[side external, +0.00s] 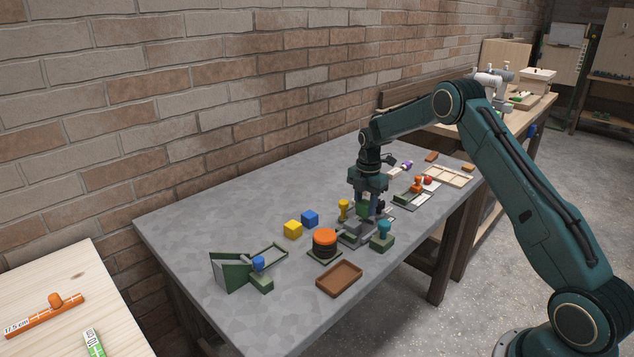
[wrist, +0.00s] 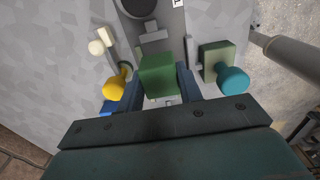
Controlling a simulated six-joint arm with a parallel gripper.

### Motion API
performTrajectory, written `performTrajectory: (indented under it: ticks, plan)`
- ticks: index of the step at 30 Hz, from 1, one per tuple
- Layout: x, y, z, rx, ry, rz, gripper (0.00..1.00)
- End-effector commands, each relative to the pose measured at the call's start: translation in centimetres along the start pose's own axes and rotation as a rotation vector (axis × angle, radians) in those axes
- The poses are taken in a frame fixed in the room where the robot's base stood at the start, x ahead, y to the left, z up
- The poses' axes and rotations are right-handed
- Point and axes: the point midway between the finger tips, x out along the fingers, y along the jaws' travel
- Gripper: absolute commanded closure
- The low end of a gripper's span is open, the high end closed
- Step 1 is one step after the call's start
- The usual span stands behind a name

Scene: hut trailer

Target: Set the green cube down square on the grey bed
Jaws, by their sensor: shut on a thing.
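The green cube (wrist: 158,77) is between the fingers of my gripper (wrist: 160,88) in the wrist view. In the side external view my gripper (side external: 365,208) points down, shut on the green cube (side external: 363,210), over the far end of a grey fixture. That fixture, which looks like the grey bed (side external: 350,239), carries a grey block; in the wrist view the grey bed (wrist: 152,45) runs up from behind the cube. The cube hides part of what is below it. I cannot tell whether the cube touches the bed.
A yellow knob (side external: 343,206) and a teal knob (side external: 383,228) flank the bed closely. An orange-topped black drum (side external: 325,243) stands at its near end. The table's back left is clear.

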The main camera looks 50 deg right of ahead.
Motion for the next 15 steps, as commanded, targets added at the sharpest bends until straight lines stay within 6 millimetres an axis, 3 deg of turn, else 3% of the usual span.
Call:
performTrajectory:
  ticks: [5, 15]
  plan:
    - [0.8, -0.1, 0.0, 0.0, 0.001, -0.002, 0.86]
    - [4.1, 0.0, 0.0, 0.0, 0.001, -0.002, 0.86]
